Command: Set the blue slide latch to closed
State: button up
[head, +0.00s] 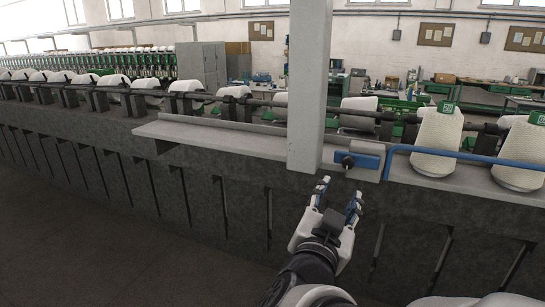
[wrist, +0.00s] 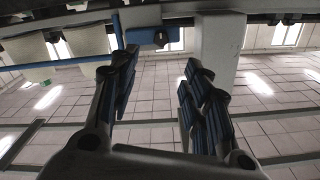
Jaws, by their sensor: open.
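The blue slide latch (head: 371,161) sits on a grey plate on the machine's front ledge, just right of the grey post. A dark knob (head: 347,161) shows at its left part. The latch also shows at the top of the wrist view (wrist: 147,37), with its dark knob beyond the gap between my fingers. My gripper (head: 340,190) is open and empty, a little below and in front of the latch, apart from it. In the wrist view both fingers of my gripper (wrist: 162,62) are spread. I cannot tell the latch's set position.
The grey post (head: 307,85) rises from the ledge just left of the latch. A blue bar (head: 460,155) runs right from beside the latch, in front of white yarn cones (head: 437,130). The grey ledge (head: 220,136) extends left. Open floor (head: 90,240) lies at the lower left.

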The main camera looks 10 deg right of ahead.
aim_at(348, 165)
jog(key=p+x, duration=0.1)
jog(key=x, duration=1.4)
jog(key=shift+w+d+p, duration=0.15)
jog(key=shift+w+p, duration=0.1)
jog(key=shift+p, duration=0.1)
jog(key=shift+c, duration=0.3)
grip_shut()
jog(key=shift+s, duration=0.1)
